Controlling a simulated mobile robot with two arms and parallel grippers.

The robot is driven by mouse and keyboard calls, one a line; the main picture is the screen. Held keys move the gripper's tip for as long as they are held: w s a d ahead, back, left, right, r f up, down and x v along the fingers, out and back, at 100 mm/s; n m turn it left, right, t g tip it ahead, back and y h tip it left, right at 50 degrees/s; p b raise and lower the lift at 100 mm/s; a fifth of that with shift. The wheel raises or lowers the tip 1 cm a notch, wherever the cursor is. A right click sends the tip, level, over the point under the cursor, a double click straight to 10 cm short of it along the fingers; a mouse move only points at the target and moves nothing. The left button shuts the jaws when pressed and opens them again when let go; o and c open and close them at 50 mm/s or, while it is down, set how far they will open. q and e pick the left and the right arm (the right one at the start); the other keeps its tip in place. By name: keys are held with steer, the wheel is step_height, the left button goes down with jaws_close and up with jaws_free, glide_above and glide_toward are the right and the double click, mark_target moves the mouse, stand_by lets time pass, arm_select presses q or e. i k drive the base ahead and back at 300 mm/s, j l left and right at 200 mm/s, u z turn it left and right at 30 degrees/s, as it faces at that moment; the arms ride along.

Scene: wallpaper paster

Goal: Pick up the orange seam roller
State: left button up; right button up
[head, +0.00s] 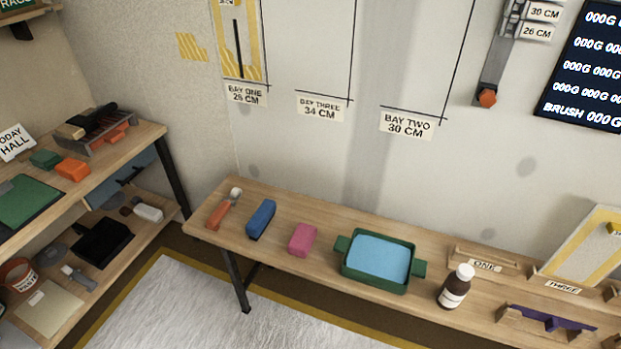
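The orange seam roller (219,213) lies at the left end of the long wooden bench against the wall. Its orange handle points toward the bench's front edge and its pale roller head points toward the wall. Nothing covers it, and it lies apart from the blue block to its right. Neither of my grippers shows in the head view.
On the bench (320,215) right of the roller are a blue block (261,219), a pink block (302,240), a green tray (372,285) with blue contents and a brown bottle (455,287). A shelf unit (145,138) stands left, with a gap between.

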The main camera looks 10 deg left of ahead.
mark_target(212, 223)
steer(key=u, duration=1.1)
